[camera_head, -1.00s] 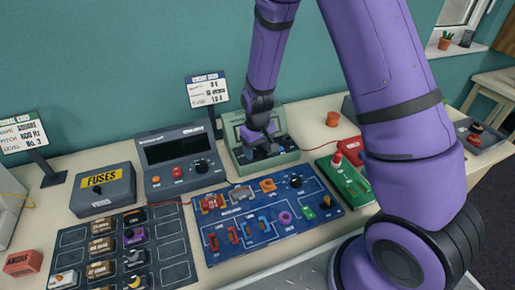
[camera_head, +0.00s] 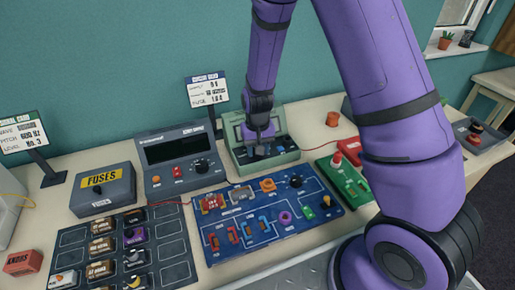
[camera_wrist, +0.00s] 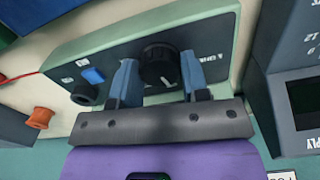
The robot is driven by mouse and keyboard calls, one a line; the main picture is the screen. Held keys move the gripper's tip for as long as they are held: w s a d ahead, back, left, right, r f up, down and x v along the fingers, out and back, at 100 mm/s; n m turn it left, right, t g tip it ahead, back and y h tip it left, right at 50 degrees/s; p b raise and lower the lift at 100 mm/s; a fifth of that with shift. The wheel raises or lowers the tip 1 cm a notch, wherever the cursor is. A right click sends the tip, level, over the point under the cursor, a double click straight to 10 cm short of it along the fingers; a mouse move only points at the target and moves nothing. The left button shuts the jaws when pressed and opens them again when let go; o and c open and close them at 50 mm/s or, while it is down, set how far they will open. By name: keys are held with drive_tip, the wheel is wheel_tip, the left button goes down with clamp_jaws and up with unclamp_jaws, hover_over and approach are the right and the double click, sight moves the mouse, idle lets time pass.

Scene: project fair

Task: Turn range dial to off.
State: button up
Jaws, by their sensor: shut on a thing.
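The range dial (camera_wrist: 158,65) is a black round knob on the dark panel of a pale green meter (camera_head: 285,158). In the wrist view the dial sits between the two blue-grey fingers of my gripper (camera_wrist: 159,75), which is shut on it. The dial's pointer and scale marks are too small or covered to read. A blue button (camera_wrist: 93,76) and a black socket (camera_wrist: 84,94) lie to the dial's left on that panel. In the head view my gripper (camera_head: 259,145) hides the dial from above.
A grey meter with a dark screen (camera_head: 178,150) stands left of the green one. A sign (camera_head: 206,90) stands behind.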

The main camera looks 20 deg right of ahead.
drive_tip(key=shift+m, duration=1.5)
drive_tip(key=o, duration=0.9)
drive_tip(key=shift+o, duration=0.2)
wheel_tip(320, 180, up, 11)
